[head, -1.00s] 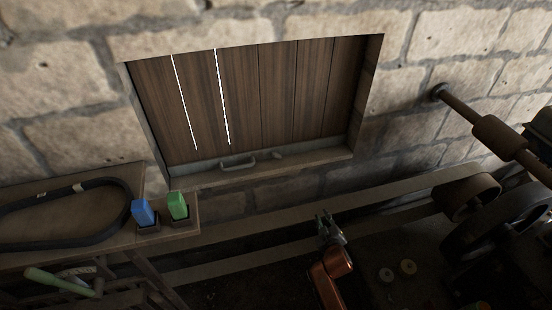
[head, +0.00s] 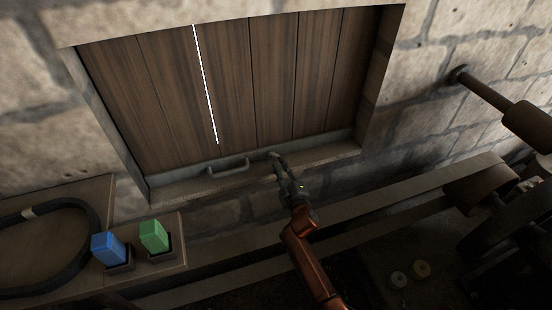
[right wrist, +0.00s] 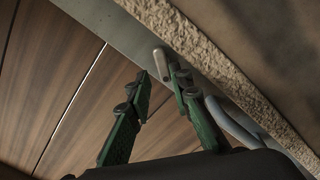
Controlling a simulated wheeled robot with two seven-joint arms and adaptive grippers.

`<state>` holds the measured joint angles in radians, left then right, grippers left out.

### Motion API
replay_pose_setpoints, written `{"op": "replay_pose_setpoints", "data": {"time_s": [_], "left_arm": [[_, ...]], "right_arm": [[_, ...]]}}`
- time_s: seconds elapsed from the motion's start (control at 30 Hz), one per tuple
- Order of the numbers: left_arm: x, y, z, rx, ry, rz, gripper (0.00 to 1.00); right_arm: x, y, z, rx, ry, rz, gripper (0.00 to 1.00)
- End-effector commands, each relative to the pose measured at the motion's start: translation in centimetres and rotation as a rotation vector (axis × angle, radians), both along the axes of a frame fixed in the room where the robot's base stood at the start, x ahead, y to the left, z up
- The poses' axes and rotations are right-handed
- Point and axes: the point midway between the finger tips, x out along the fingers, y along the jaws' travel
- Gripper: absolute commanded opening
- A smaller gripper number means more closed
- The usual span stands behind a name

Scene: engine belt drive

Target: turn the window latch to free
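The window latch (right wrist: 161,64) is a small pale peg-like lever on the grey bottom rail of the wooden shutter (head: 230,85). In the right wrist view it lies just past and between my fingertips, closer to the right finger. I cannot tell whether they touch. In the head view the latch (head: 272,154) is partly covered by my fingers. My right gripper (right wrist: 158,76) has its two green fingers apart, with nothing held between them. In the head view the right gripper (head: 279,163) is at the window sill, right of the shutter handle. My left gripper is not in view.
The grey bar handle (head: 228,165) is left of the latch; it also runs beside my right finger in the wrist view (right wrist: 236,122). The stone sill (head: 190,192) juts out below. Blue (head: 108,249) and green (head: 153,236) blocks stand at lower left. Belt machinery (head: 500,200) is at right.

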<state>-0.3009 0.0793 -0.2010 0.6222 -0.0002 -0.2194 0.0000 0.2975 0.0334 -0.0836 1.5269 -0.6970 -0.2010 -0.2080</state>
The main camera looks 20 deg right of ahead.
Motion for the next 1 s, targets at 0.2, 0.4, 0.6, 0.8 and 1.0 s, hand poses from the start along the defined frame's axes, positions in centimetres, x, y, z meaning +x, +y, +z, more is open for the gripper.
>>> {"op": "replay_pose_setpoints", "data": {"time_s": [0.2,0.4,0.6,0.8,1.0], "left_arm": [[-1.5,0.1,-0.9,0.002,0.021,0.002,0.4],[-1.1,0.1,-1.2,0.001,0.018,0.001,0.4],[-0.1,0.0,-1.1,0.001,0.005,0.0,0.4],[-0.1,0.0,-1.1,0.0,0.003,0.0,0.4],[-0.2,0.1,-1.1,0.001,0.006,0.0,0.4]], "right_arm": [[3.4,0.5,-0.2,0.001,0.002,0.005,0.2],[4.5,0.5,-0.1,0.002,0.001,0.003,0.2],[4.5,0.3,-0.1,0.002,0.002,0.001,0.2],[4.5,0.2,-0.1,0.002,0.002,0.0,0.09],[4.5,0.2,-0.1,0.002,0.003,0.0,0.0]]}}
